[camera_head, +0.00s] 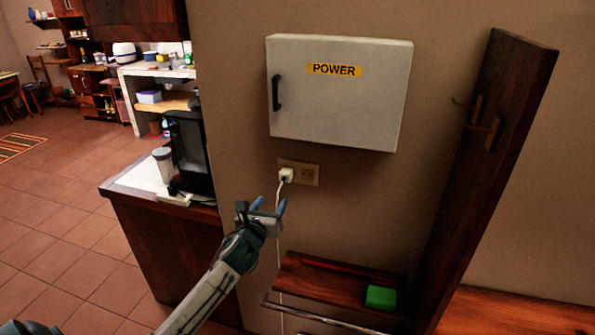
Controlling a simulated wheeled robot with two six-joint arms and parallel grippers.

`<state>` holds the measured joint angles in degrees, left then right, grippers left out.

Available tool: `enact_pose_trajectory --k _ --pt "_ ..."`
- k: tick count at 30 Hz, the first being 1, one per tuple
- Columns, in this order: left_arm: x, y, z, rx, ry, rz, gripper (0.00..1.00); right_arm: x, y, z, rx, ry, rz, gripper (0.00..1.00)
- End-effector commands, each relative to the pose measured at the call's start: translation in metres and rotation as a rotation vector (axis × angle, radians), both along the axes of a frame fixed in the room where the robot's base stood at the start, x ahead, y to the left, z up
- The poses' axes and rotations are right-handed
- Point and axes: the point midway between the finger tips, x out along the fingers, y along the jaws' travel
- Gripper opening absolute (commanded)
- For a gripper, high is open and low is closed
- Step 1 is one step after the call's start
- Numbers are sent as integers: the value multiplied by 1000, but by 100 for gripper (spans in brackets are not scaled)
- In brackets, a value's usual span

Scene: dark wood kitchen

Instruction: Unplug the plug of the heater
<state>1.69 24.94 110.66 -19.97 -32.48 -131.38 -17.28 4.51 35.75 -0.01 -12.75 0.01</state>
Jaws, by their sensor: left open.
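A small white plug (286,174) sits in the left socket of a beige wall outlet (305,173), below a grey power box. Its white cord (279,197) hangs down the wall, passes behind my left gripper and runs on below the shelf. My left gripper (270,203), with bluish fingertips, is open and empty. It appears just below and left of the plug, not around it; how far it stands from the wall is hard to tell. The heater is not in view. My right gripper is not in view.
The power box (340,92) juts out above the outlet. A wooden shelf (330,290) with a green block (381,297) and a metal rail is below. A dark wooden board (490,170) with hooks stands right. A counter with a coffee machine (190,152) is left.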

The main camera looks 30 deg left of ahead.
Motion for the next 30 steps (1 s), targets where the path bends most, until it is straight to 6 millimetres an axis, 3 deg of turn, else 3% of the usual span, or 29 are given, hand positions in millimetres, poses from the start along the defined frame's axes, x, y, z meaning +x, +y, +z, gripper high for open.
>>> enact_pose_trajectory --k 1,6,20,30 --pt "-1 -1 15 32 -11 -4 53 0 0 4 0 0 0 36" --pt "-2 -4 35 99 -28 -9 53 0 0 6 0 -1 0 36" --pt "1 -4 36 107 -29 -9 53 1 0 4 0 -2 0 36" --pt "40 6 34 105 -29 -8 53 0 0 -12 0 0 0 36"
